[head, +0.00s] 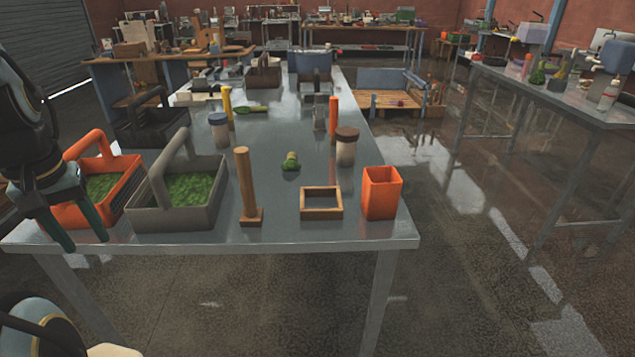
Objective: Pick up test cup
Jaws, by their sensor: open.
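An orange square open-topped cup (381,193) stands upright near the front right corner of the metal table; it looks like the test cup. My gripper (85,242) is at the far left of the head view, pointing down by the table's front left edge. Its two dark green fingers are apart with nothing held between them. It overlaps the orange carrier (122,194) in the picture; I cannot tell if they touch. The gripper is far to the left of the cup.
A grey carrier (150,216) with green contents, a wooden post (243,185) and a small wooden frame (321,214) stand between gripper and cup. Behind are a brown-lidded jar (346,150), a blue-lidded jar (219,132) and a green lump (291,162). Floor right of the table is clear.

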